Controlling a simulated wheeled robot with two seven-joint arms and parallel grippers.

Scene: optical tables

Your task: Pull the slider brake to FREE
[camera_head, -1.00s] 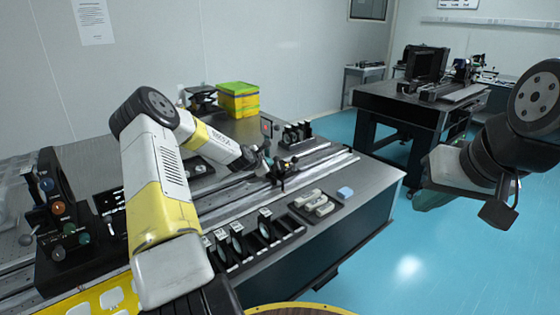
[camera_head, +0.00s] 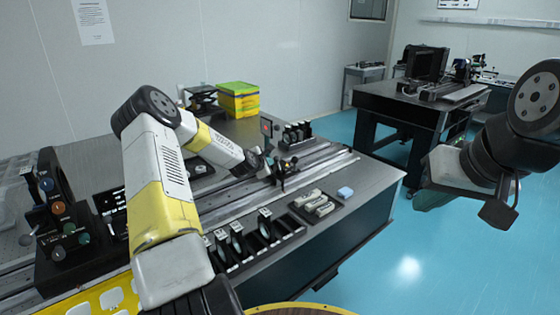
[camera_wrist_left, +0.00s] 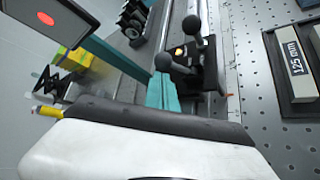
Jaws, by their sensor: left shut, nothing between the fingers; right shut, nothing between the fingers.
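The slider (camera_head: 281,173) is a small black carriage with a lever, on the long rail of the optical table. In the left wrist view the slider (camera_wrist_left: 205,62) shows dark ball-ended levers and a small orange spot. My left gripper (camera_head: 268,165) is at the slider's left side in the head view. In the left wrist view its teal fingers (camera_wrist_left: 162,92) are shut and empty, close beside the lower ball knob (camera_wrist_left: 165,63); I cannot tell whether they touch. Brake markings are not legible. My right gripper (camera_head: 437,192) hangs at the right, away from the table, shut; its fingertips are hardly visible.
A dark panel with a red dot (camera_wrist_left: 48,22) stands close to the left gripper. Green-yellow boxes (camera_head: 238,100) stand behind.

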